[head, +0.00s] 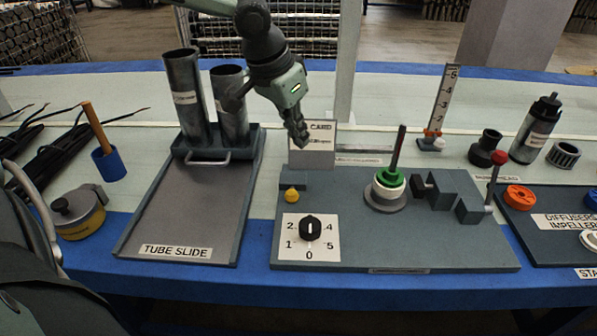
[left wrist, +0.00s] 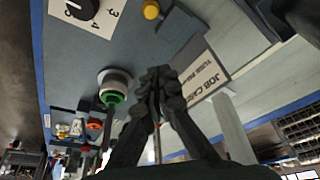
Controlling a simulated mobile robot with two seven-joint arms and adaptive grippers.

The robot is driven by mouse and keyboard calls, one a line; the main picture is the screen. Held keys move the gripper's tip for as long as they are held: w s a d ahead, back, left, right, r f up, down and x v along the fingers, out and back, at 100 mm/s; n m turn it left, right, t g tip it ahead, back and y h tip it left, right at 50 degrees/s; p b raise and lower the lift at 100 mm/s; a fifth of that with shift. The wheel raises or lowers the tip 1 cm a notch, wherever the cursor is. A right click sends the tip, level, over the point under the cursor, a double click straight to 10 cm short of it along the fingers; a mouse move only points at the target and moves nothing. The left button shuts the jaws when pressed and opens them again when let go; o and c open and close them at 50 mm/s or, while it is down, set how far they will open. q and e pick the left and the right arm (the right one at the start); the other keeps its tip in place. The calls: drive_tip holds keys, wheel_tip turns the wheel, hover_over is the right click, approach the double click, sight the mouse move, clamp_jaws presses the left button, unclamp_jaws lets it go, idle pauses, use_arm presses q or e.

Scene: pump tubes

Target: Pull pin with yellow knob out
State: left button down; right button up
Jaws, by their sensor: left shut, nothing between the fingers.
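The yellow knob (head: 292,195) sits at the front of a small grey block (head: 310,181) on the left part of the grey board, just above the dial plate. In the left wrist view the yellow knob (left wrist: 151,10) shows near the top edge. The pin's shaft is not visible. My left gripper (head: 300,138) hangs above and behind the knob, in front of the white job card (head: 325,152), apart from the knob. Its fingers (left wrist: 158,80) are closed together with nothing between them. My right gripper is not in view.
A black dial (head: 310,227) on a numbered plate is in front of the knob. A rod with green and white rings (head: 390,185) stands to the right. The tube slide tray (head: 175,215) with two grey tubes (head: 188,95) is to the left. The board's front middle is clear.

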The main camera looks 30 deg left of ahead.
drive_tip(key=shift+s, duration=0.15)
use_arm(q)
drive_tip(key=b, duration=0.2)
hover_over(304, 192)
drive_tip(key=f, duration=0.6)
drive_tip(key=shift+w, duration=0.2)
drive_tip(key=x, duration=0.4)
drive_tip(key=shift+f, duration=0.15)
drive_tip(key=shift+s+a+f, duration=0.1)
drive_tip(key=shift+s+a, duration=0.05)
drive_tip(key=shift+s, duration=0.45)
drive_tip(key=shift+s+a+f, duration=0.1)
drive_tip(key=shift+s+a, duration=0.05)
drive_tip(key=shift+s, duration=0.45)
drive_tip(key=shift+s+a+f, duration=0.1)
drive_tip(key=shift+s+f, duration=0.15)
drive_tip(key=shift+s, duration=0.25)
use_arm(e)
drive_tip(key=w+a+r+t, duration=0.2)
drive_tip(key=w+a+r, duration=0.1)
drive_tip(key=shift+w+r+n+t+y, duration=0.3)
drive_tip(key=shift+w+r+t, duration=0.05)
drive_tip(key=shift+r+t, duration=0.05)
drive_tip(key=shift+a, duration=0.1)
